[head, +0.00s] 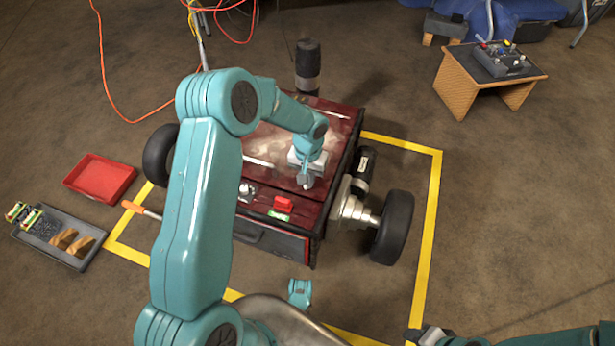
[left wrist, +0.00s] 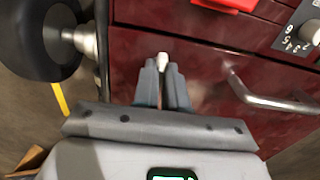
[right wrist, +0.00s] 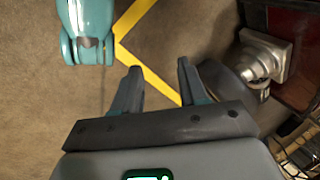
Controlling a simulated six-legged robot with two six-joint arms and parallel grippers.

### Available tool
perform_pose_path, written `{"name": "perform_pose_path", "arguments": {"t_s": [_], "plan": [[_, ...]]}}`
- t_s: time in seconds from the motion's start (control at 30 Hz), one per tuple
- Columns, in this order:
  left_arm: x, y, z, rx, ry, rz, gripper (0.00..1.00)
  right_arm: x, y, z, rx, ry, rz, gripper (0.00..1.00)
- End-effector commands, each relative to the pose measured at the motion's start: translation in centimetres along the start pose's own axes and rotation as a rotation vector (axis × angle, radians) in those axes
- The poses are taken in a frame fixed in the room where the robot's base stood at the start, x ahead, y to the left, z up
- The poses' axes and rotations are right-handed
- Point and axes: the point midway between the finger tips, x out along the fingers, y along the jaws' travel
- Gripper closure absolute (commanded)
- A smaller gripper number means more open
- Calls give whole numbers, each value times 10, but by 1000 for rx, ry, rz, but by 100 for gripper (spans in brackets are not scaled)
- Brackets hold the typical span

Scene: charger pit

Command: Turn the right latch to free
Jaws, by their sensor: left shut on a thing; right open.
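The dark red box (head: 300,240) stands on wheels inside a yellow floor outline. My left gripper (head: 305,178) is over the right part of its top. In the left wrist view, my left gripper (left wrist: 162,70) is shut on a small white-tipped piece (left wrist: 163,58) against the red panel (left wrist: 200,62). This piece is probably the right latch; the fingers hide most of it, so its turn angle cannot be told. My right gripper (right wrist: 160,68) is open and empty above the floor; in the head view it is partly cut off at the lower right.
Beside the left gripper are a red block (head: 284,202), a numbered knob (left wrist: 311,30) and a metal handle (left wrist: 275,98). A wheel (head: 392,228) is on the box's right. A red tray (head: 100,160) and a grey tray (head: 88,232) lie left.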

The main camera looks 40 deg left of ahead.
Motion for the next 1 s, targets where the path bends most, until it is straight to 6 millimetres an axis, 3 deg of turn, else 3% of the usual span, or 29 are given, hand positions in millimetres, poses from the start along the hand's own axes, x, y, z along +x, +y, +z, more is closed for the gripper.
{"name": "perform_pose_path", "arguments": {"t_s": [0.1, 0.2, 0.57, 0.67, 1.0], "plan": [[-1, 0, -1, -3, 3, 2, 100, 0, 0, 0, 0, 0, 0, 57], [-1, 0, -1, -3, 3, 1, 63, 0, 0, 0, 0, 0, 0, 57], [-6, 0, 0, -1, 2, 1, 63, -3, -1, 1, 0, -3, 0, 57], [-22, 0, -1, -1, 5, 1, 63, -10, -4, 4, 1, -12, 0, 57], [-112, 0, -1, -1, 6, 1, 63, -40, -19, 13, -16, -39, -2, 57]]}}
